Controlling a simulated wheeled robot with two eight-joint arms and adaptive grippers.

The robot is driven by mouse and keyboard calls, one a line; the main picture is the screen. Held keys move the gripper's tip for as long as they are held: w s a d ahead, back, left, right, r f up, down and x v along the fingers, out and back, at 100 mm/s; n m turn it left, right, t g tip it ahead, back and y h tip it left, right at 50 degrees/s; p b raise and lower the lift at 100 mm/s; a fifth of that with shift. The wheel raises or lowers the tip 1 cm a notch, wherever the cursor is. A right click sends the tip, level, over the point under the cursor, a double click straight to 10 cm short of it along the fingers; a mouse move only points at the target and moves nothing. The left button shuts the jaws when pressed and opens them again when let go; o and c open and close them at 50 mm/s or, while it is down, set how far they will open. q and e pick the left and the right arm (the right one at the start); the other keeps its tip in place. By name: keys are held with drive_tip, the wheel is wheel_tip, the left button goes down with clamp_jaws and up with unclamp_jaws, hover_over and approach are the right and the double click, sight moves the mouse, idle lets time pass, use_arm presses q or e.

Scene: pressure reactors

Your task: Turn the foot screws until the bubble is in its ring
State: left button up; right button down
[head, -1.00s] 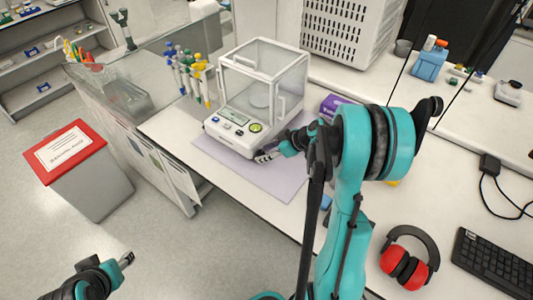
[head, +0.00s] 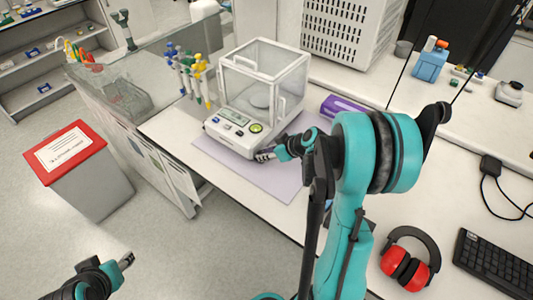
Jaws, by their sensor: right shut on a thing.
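The white balance (head: 236,143) with its clear glass draft shield (head: 265,75) stands on a lilac mat (head: 268,180) on the bench. A round yellow-green spot (head: 256,128), which looks like the bubble level, shows on its front panel, right of the display (head: 234,117). The bubble itself is too small to make out. My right gripper (head: 264,155) is low at the balance's front right corner, shut on a foot screw that its fingers hide. My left gripper (head: 126,260) hangs over the floor at bottom left, away from the bench; its finger gap is unclear.
A rack of colored pipettes (head: 190,75) stands left of the balance. A purple box (head: 342,105) lies to its right, partly behind my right arm. Red ear muffs (head: 408,262) and a keyboard (head: 495,263) lie at right. A red-lidded bin (head: 80,170) stands on the floor.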

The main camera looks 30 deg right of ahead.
drive_tip(key=shift+a+m+t+h, duration=0.15)
drive_tip(key=shift+a+m+h, duration=0.05)
drive_tip(key=shift+m+h, duration=0.55)
drive_tip(key=shift+a+m+t+h, duration=0.15)
drive_tip(key=shift+m+h, duration=0.4)
drive_tip(key=shift+m, duration=0.4)
drive_tip(key=c, duration=1.2)
unclamp_jaws()
drive_tip(key=shift+s, duration=0.15)
drive_tip(key=v, duration=1.2)
drive_tip(key=shift+a, duration=0.1)
